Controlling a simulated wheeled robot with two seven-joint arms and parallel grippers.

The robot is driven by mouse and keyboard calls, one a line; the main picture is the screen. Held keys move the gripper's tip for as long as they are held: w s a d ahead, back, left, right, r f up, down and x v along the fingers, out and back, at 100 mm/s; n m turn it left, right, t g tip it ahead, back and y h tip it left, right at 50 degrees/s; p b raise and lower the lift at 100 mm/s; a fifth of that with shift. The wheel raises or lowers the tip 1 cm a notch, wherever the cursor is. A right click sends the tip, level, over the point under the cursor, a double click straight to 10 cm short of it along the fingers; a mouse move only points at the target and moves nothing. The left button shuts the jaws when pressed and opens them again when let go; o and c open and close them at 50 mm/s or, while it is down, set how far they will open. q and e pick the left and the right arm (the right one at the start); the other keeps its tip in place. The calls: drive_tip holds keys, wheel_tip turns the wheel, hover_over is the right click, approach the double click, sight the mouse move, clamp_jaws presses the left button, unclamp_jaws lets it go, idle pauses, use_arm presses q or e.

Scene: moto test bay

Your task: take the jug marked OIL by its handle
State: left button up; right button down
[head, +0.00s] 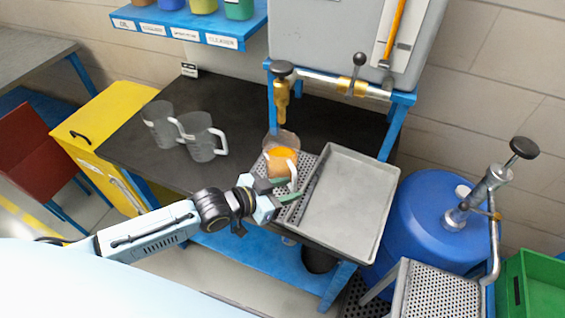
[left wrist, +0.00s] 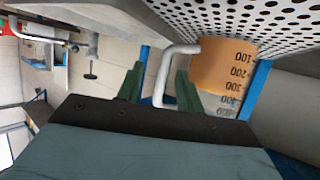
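A clear jug with orange liquid (head: 282,162) stands on a perforated drip grate below a brass tap. Its white handle (head: 294,177) faces my left gripper. I can read no OIL mark on it; the left wrist view shows the jug (left wrist: 222,66) with black scale numbers. My left gripper (head: 285,190) is at the handle with its green fingers apart. In the left wrist view, the handle (left wrist: 163,72) runs between the open fingertips (left wrist: 158,80), with gaps visible beside it. My right gripper is not in view.
Two empty grey jugs, one (head: 159,124) behind another (head: 203,138), stand on the dark bench (head: 120,150) to the left. A grey metal tray (head: 345,205) lies right of the grate (head: 308,161). The brass tap (head: 281,100) hangs above the jug. A blue drum (head: 425,225) stands farther right.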

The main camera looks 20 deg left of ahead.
use_arm(q)
drive_tip(key=x, duration=0.5)
drive_tip(key=shift+w+a, duration=0.15)
drive_tip(key=shift+w, duration=0.05)
clamp_jaws()
